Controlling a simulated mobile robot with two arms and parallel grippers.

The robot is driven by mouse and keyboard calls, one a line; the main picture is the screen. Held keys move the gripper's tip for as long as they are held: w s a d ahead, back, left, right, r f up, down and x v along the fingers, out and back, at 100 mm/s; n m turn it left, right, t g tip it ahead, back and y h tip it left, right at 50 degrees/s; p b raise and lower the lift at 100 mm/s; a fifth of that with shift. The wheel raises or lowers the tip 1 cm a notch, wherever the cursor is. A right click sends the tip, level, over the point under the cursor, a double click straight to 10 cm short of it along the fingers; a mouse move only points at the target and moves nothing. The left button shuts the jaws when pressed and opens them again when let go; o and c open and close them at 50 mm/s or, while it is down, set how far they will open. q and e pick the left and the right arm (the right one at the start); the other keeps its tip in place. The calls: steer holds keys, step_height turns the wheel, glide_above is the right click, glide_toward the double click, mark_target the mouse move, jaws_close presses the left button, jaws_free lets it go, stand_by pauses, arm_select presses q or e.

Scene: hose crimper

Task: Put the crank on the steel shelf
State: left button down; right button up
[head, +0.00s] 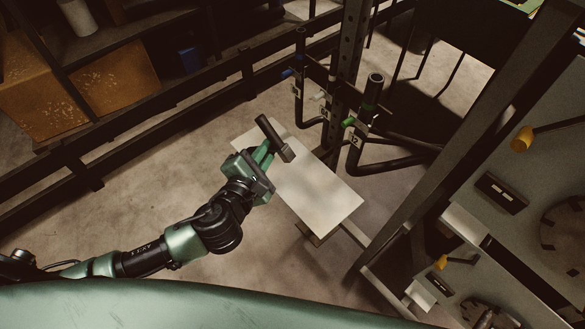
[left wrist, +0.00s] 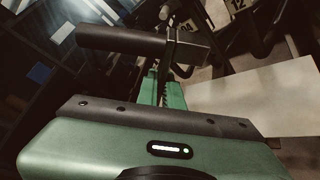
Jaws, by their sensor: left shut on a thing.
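The crank (head: 270,133) is a dark bar with a stubby block at its lower end. My left gripper (head: 264,153) is shut on it, with green fingers around its middle. In the left wrist view the crank (left wrist: 120,40) lies across the tips of the gripper (left wrist: 165,85). The steel shelf (head: 325,192) is a pale flat plate, empty in its visible part. In the head view the crank overlaps the shelf's far left part; the gap between them cannot be told. The shelf also shows at the right in the left wrist view (left wrist: 265,100). My right gripper is not in view.
A grey machine with orange knobs (head: 522,138) stands at right.

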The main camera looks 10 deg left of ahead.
arm_select(q)
steer(key=w+m+t+h, duration=0.1)
steer(key=w+m+t, duration=0.15)
steer(key=m, duration=0.35)
steer(key=m+h+b, duration=0.2)
steer(key=m+b, duration=0.1)
steer(key=b, duration=0.9)
glide_above(274, 168)
step_height(274, 168, down, 14)
steer(key=shift+f, duration=0.15)
step_height(274, 168, down, 5)
steer(key=b, duration=0.4)
steer(key=shift+f, duration=0.15)
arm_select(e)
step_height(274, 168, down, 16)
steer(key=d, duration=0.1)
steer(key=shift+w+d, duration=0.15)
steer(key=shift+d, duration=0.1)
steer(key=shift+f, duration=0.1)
arm_select(q)
steer(key=shift+b, duration=0.3)
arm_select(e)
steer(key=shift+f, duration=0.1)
